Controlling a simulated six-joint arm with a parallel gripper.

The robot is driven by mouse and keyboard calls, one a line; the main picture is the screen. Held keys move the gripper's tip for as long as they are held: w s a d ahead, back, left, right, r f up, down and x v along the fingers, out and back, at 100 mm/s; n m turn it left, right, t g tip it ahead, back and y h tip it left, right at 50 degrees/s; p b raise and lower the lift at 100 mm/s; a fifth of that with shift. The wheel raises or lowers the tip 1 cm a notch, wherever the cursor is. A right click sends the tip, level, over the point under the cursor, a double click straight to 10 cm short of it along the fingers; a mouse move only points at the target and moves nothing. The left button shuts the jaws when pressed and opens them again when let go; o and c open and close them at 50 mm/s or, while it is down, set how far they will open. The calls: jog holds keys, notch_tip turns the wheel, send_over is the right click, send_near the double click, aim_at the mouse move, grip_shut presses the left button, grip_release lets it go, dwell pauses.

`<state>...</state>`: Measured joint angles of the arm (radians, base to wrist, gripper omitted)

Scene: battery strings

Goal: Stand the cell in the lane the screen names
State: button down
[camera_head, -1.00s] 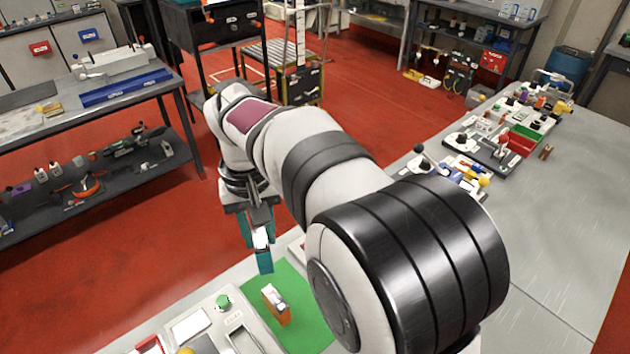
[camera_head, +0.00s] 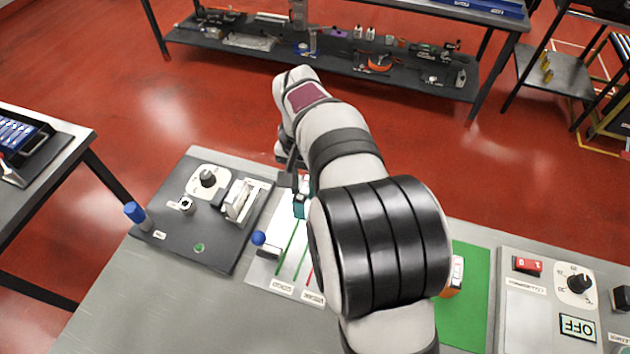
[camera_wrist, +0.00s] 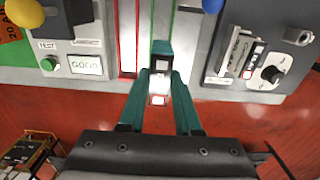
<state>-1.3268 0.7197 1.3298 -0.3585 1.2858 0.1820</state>
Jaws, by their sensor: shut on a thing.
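My gripper (camera_wrist: 159,72) has teal fingers shut on a small pale cell (camera_wrist: 158,84), partly hidden between them. In the head view my gripper (camera_head: 300,204) is over the far part of the white lane plate (camera_head: 262,278), and the cell cannot be made out there. The plate has green lines and a red line with labels at the near end; my arm hides its right part. In the wrist view a small screen (camera_wrist: 86,66) reads GOOD, beside a green button. The red lane (camera_wrist: 127,40) is left of the fingers and a green line (camera_wrist: 172,22) is above them. Contact with the plate cannot be told.
A dark board (camera_head: 205,245) with a dial and a lever stands left of the plate, with a blue ball knob (camera_head: 258,238) between.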

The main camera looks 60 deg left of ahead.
jog(key=shift+f, duration=4.25)
jog(key=shift+f, duration=0.2)
jog(key=c, duration=0.5)
grip_release()
notch_tip(320, 180, up, 16)
jog(key=shift+f, duration=0.1)
jog(key=shift+d, duration=0.1)
